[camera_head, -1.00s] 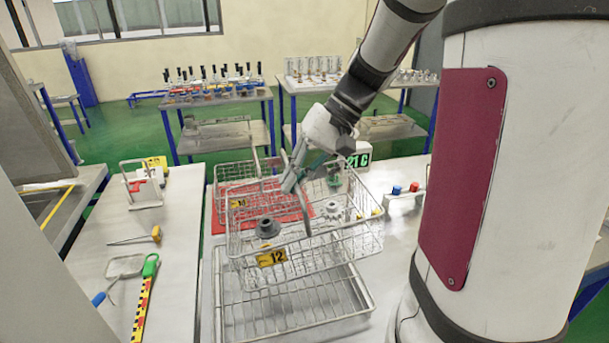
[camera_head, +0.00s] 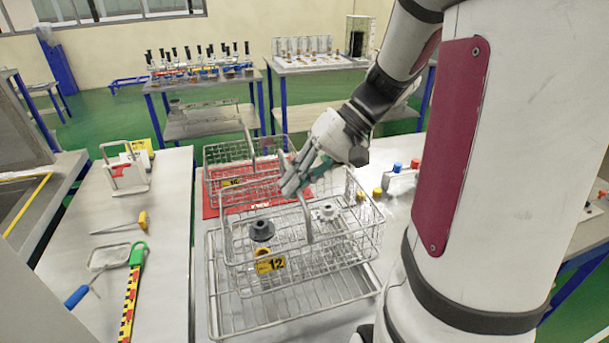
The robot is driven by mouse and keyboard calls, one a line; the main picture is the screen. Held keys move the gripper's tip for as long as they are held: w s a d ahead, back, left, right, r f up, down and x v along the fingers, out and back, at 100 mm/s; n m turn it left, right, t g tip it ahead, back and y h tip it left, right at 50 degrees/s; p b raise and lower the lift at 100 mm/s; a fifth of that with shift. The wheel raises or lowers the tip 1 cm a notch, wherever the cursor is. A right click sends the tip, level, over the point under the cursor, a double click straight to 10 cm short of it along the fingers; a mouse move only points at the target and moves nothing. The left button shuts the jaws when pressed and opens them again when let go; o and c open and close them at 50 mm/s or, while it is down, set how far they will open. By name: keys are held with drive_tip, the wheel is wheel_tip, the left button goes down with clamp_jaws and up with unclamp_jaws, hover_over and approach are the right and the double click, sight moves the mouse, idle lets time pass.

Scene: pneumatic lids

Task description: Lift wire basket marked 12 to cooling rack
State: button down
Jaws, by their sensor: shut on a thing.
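The wire basket marked 12 (camera_head: 270,264) has a yellow label on its front wall. It holds a dark grey flanged part (camera_head: 262,230), a small pale toothed part (camera_head: 328,212) and a brass-coloured piece (camera_head: 262,252). My gripper (camera_head: 298,182) is shut on the basket's arched handle; its fingers partly hide the grip. The basket is over the wire cooling rack (camera_head: 212,300), nearly level. I cannot tell whether its underside touches the rack. The rack's front and left edges show beyond the basket.
A second wire basket (camera_head: 208,160), with a yellow label, stands on a red mat (camera_head: 211,207) just behind. A block with red and blue knobs (camera_head: 400,183) is to the right.

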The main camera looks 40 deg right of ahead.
drive_tip(key=shift+w+f+b, duration=0.1)
drive_tip(key=shift+f+b, duration=0.85)
drive_tip(key=shift+f, duration=0.7)
drive_tip(key=c, duration=2)
unclamp_jaws()
drive_tip(key=o, duration=0.3)
drive_tip(key=shift+f, duration=0.15)
